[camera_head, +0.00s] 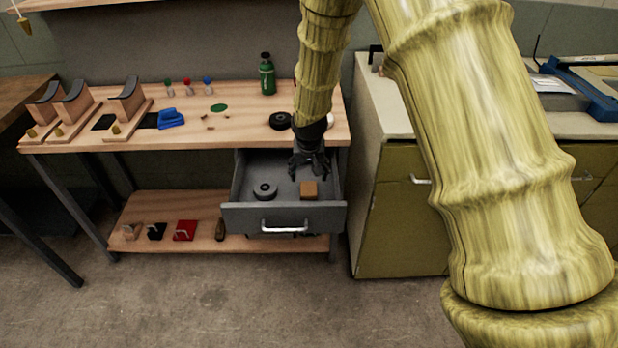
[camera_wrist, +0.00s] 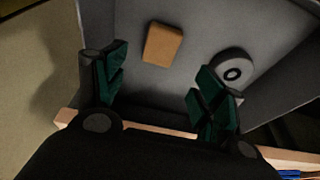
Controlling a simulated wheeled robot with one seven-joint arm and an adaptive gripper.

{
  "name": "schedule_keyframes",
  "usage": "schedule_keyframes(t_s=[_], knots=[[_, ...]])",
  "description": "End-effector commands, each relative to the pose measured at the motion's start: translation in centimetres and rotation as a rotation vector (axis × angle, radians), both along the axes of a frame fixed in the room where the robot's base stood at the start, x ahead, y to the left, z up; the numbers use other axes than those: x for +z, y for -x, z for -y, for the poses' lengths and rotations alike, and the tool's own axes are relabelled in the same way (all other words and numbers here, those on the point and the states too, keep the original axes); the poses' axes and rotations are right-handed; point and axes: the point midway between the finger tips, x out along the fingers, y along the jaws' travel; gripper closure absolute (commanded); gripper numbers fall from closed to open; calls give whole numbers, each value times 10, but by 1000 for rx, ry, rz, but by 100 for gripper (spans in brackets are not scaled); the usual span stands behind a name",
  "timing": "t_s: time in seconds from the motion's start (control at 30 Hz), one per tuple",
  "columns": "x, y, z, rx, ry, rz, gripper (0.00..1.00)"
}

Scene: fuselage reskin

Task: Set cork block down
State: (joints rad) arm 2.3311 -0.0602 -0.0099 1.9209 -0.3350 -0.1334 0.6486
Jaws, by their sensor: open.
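The cork block (camera_head: 309,189) is a small tan block lying in the open grey drawer (camera_head: 284,215), toward the right side of its floor. It also shows in the wrist view (camera_wrist: 163,44), beyond the fingertips and apart from them. My gripper (camera_head: 310,172) is over the drawer, just behind and above the block. In the wrist view my gripper (camera_wrist: 155,85) has its two green-padded fingers spread wide with nothing between them.
The workbench top (camera_head: 240,128) above holds a green bottle (camera_head: 267,75), a black roll (camera_head: 280,120) and a blue tool (camera_head: 171,119). An olive cabinet (camera_head: 400,220) stands close right of the drawer.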

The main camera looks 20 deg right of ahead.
Motion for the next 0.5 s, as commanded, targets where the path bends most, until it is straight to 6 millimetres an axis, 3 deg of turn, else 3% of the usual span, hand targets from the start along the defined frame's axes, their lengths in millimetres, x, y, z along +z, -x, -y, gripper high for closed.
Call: schedule_keyframes(t_s=[0.2,0.5], knots=[[19,5,-2,-1,-1,1,30],[24,7,-2,0,0,0,30]])
